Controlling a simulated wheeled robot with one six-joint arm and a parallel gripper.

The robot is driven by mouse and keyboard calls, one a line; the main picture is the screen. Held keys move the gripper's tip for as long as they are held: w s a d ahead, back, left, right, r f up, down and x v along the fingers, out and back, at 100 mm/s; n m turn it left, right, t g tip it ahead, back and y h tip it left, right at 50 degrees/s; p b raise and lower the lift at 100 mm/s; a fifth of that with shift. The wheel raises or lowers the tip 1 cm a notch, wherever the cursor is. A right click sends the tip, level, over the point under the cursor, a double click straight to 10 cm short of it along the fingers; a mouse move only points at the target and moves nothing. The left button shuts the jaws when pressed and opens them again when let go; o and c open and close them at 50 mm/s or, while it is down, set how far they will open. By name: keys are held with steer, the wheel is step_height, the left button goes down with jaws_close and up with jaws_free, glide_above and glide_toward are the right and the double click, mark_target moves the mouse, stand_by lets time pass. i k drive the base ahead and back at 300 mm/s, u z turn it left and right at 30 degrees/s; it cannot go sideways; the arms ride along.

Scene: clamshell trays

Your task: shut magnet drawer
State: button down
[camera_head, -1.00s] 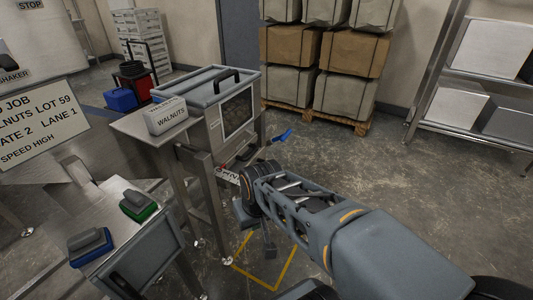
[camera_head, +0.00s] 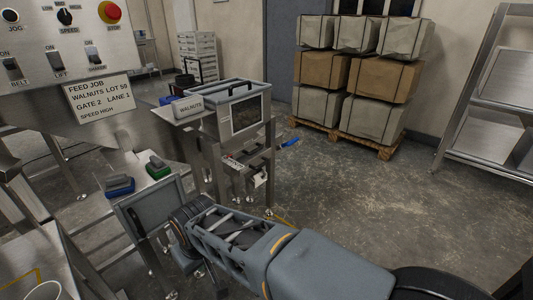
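A steel feed hopper (camera_head: 236,110) with a dark window and a top handle stands on a steel frame in the middle left. Below it is a small unit with a red and white label (camera_head: 235,161), probably the magnet drawer; its lettering is too small to read now. I cannot tell how far the drawer is out. A small pale part (camera_head: 260,179) shows just right of and below the label. My gripper (camera_head: 184,260) is at the lower left end of my arm, in front of and below the hopper frame, apart from the label. Its fingers are mostly hidden.
A blue lever (camera_head: 289,142) sticks out right of the hopper. A grey panel box (camera_head: 150,208) and a green-topped block (camera_head: 157,168) and blue block (camera_head: 119,187) are near my gripper. A control panel (camera_head: 62,38) is upper left. The floor (camera_head: 350,190) on the right is open.

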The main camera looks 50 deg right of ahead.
mark_target(255, 161)
steer(key=z, duration=0.75)
steer(key=i, duration=1.15)
steer(key=z, duration=0.7)
